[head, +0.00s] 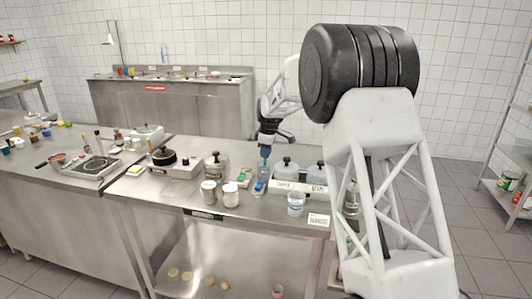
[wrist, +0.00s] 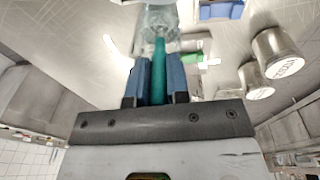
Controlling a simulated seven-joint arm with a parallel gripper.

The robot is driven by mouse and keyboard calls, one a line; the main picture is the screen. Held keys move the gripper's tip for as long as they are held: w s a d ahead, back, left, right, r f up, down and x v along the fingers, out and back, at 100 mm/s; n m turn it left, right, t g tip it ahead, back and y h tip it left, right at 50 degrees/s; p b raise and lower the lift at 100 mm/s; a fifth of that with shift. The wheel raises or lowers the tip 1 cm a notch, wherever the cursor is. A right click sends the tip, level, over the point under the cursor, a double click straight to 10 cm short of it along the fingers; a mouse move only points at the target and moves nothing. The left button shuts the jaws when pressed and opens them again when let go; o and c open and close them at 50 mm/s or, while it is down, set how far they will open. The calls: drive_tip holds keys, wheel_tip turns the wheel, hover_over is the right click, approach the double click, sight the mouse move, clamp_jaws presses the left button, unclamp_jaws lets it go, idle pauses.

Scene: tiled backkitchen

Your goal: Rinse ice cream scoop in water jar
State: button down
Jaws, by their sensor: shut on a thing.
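My gripper (head: 267,136) points down over the middle table. Its two blue fingers (wrist: 158,88) are shut on the teal handle of the ice cream scoop (wrist: 159,68). In the head view the scoop (head: 265,154) hangs below the fingers, near a blue object on the table. A clear jar (head: 296,204) with a label stands at the table's front, to the right of the scoop. In the wrist view a clear, rounded shape surrounds the handle's far end; I cannot tell whether it is the scoop's head or a jar.
Two lidded canisters (head: 231,194) stand left of the jar. Green (head: 243,176) and blue (head: 259,187) objects lie between. Pump-topped containers (head: 287,170) stand behind the jar, and a small placard (head: 319,220) is at its right.

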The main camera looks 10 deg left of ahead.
idle(0.4)
drive_tip(key=shift+r, duration=4.45)
